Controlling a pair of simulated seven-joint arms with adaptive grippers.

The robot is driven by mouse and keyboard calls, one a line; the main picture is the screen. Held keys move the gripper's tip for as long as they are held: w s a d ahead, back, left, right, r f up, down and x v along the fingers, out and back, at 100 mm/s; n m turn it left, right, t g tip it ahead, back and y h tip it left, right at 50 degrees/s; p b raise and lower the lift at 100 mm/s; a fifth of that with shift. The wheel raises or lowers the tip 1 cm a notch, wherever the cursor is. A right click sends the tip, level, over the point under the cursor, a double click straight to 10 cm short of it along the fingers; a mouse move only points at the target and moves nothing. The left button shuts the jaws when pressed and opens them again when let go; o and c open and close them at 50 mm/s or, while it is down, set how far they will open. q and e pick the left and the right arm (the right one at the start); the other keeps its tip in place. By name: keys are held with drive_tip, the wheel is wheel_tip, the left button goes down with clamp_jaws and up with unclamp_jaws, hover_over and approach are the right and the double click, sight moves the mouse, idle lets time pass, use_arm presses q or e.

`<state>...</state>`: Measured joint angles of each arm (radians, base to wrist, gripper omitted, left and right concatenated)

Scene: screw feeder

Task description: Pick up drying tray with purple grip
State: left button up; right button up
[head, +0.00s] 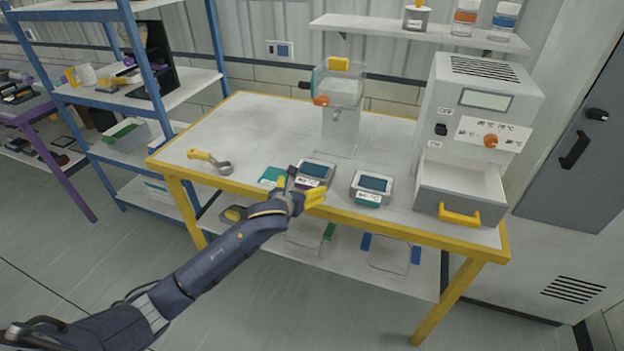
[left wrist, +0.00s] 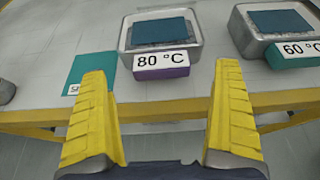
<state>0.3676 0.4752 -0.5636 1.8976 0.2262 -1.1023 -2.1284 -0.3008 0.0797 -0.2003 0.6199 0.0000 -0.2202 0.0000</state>
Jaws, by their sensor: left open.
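The drying tray with the purple grip (left wrist: 162,72) is a small metal tray with dark blue contents and an "80 °C" label. It sits near the front edge of the table, and it also shows in the head view (head: 317,170). My left gripper (head: 300,190) is in front of it at the table's front edge. In the left wrist view its yellow fingers (left wrist: 160,120) are wide apart and empty, with the purple grip ahead between them, apart from both. A second tray with a teal grip (left wrist: 290,52), labelled "60 °C", stands to the right. My right gripper is not in view.
A teal card (left wrist: 90,72) lies left of the purple-grip tray. A yellow-handled scoop (head: 210,162) lies farther left on the table (head: 260,125). A clear hopper (head: 338,90) stands behind the trays, and an oven with an open drawer (head: 460,190) stands at right.

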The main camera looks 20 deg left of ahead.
sight(305, 185)
use_arm(q)
drive_tip(key=shift+x, duration=2.5)
drive_tip(key=c, duration=1.4)
drive_tip(key=shift+c, duration=0.8)
